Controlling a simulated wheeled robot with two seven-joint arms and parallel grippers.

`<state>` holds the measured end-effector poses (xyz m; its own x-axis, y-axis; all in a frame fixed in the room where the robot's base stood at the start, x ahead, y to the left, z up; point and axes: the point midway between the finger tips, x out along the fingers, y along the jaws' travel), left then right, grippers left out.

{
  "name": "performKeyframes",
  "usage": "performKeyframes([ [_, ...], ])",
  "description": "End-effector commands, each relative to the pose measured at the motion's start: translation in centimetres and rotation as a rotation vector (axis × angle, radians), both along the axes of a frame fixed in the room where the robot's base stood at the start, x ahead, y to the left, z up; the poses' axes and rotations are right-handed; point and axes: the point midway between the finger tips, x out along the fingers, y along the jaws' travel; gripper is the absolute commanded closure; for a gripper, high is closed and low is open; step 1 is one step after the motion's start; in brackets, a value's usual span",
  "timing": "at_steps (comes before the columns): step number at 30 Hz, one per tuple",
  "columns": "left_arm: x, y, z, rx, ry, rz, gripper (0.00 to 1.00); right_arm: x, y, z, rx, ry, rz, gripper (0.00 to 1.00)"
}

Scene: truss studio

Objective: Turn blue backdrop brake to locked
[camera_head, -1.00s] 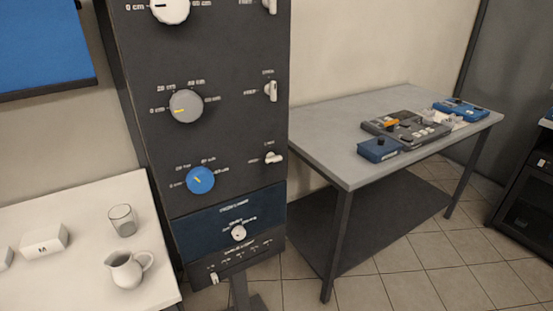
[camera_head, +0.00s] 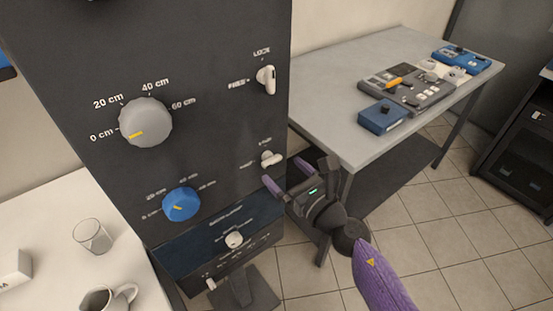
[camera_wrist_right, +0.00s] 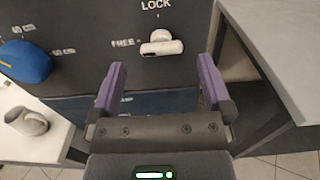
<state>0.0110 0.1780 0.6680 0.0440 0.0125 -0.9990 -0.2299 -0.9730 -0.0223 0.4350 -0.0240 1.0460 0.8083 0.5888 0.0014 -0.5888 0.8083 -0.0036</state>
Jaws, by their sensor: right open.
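The blue backdrop brake is a small white lever (camera_head: 270,158) on the dark panel, right of the blue knob (camera_head: 181,204). In the right wrist view the lever (camera_wrist_right: 161,46) lies roughly horizontal, level with the FREE mark and below the LOCK mark. My right gripper (camera_head: 286,174) is open, with purple fingers pointing at the panel just below and right of the lever. In the wrist view its fingertips (camera_wrist_right: 162,72) stand to either side, with the lever ahead between them and apart from both. My left gripper is not in view.
A similar white lever (camera_head: 267,80) sits higher, beside a grey knob (camera_head: 146,122). A grey table (camera_head: 330,95) with control boxes stands close right of the panel, near my right arm. A white table (camera_head: 50,235) with a glass (camera_head: 93,236) and jug is at left.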

Motion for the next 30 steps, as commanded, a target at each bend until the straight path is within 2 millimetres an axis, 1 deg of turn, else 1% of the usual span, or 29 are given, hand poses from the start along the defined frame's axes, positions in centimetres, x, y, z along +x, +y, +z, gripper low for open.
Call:
performKeyframes([
  [1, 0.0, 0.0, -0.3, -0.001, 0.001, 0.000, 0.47, 0.8, 0.6, -0.1, 0.003, 0.000, 0.000, 0.00],
  [3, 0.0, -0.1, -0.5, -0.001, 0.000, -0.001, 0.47, 1.7, 1.2, -0.2, 0.004, 0.002, 0.000, 0.00],
  [6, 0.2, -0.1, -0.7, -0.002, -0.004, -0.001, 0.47, 2.5, 1.8, -0.2, 0.003, 0.003, 0.000, 0.00],
  [9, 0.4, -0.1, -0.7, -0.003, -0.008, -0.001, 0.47, 2.8, 2.1, -0.1, 0.003, 0.003, 0.000, 0.00],
  [15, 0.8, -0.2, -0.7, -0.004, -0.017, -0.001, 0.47, 2.8, 2.1, -0.1, 0.003, 0.004, -0.001, 0.00],
  [16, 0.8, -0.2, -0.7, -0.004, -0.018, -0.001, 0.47, 2.8, 2.1, -0.1, 0.003, 0.004, -0.001, 0.04],
  [17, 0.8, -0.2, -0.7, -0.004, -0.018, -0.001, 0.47, 2.8, 2.1, -0.1, 0.003, 0.004, -0.001, 0.11],
  [18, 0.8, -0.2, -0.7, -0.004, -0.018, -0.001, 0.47, 2.8, 2.1, -0.1, 0.003, 0.004, -0.001, 0.19],
  [20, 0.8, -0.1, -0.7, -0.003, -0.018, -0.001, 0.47, 2.8, 2.0, -0.1, 0.003, 0.005, -0.001, 0.32],
  [21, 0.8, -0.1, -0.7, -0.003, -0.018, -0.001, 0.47, 2.8, 2.0, -0.1, 0.003, 0.004, -0.001, 0.40],
  [26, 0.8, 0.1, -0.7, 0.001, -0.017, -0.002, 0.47, 2.8, 2.0, -0.1, 0.003, 0.005, -0.001, 0.74],
  [27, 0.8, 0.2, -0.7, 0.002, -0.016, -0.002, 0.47, 2.8, 2.0, -0.1, 0.004, 0.005, -0.001, 0.83],
  [28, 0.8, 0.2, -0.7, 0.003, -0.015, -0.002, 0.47, 2.8, 2.0, -0.1, 0.004, 0.005, -0.001, 0.88],
  [30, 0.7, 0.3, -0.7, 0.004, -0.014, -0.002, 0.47, 2.8, 2.0, -0.1, 0.004, 0.006, -0.001, 0.88],
])
